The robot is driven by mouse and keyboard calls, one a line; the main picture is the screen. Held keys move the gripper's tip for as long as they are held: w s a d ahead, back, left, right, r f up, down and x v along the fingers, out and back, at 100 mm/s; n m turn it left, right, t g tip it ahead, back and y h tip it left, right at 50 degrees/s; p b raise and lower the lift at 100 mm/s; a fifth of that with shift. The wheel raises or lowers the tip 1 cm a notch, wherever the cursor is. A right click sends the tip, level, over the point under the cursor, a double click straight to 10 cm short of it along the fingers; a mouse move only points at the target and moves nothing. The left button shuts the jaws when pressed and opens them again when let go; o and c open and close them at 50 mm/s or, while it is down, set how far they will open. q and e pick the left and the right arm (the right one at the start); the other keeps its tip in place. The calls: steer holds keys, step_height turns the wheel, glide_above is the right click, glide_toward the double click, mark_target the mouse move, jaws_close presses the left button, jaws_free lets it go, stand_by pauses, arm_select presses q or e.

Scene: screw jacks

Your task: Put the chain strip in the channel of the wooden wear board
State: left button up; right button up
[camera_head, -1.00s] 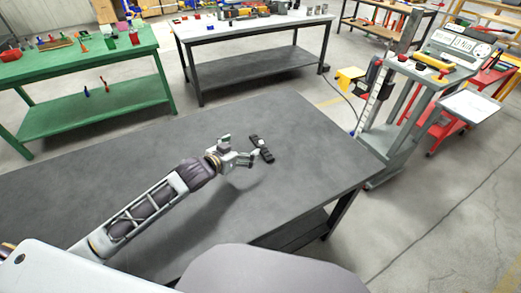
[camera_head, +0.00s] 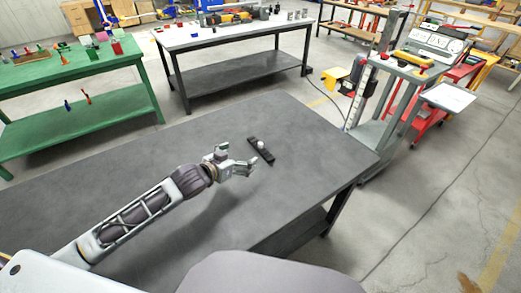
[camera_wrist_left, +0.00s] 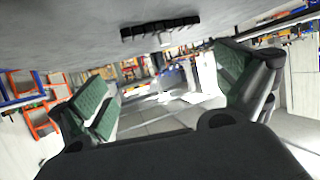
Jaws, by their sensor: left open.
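A dark, narrow strip (camera_head: 262,154), which looks like the chain strip, lies on the grey table with a small pale rounded object (camera_head: 260,145) at it. Whether that object rests on or beside the strip is unclear. My left gripper (camera_head: 241,158) is open and empty, just left of the strip and apart from it. In the left wrist view the strip (camera_wrist_left: 160,28) shows as a black segmented bar near the top, beyond the two spread green-padded fingers (camera_wrist_left: 168,95). My right gripper is not in view. I cannot pick out the wooden wear board for certain.
The grey table (camera_head: 120,155) is otherwise clear. A green bench (camera_head: 75,75) with small items stands at the back left, and a white-topped bench (camera_head: 235,35) with tools behind. A grey cart (camera_head: 385,120) stands past the table's right side, with a red cart (camera_head: 430,120) beyond it.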

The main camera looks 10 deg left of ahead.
mark_target(260, 147)
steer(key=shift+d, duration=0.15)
arm_select(q)
steer(key=shift+w+f, duration=0.1)
steer(key=shift+w, duration=0.1)
steer(key=shift+x, duration=3.5)
steer(key=shift+w+d+f, duration=0.15)
steer(key=shift+w+d, duration=0.15)
steer(key=shift+w, duration=0.15)
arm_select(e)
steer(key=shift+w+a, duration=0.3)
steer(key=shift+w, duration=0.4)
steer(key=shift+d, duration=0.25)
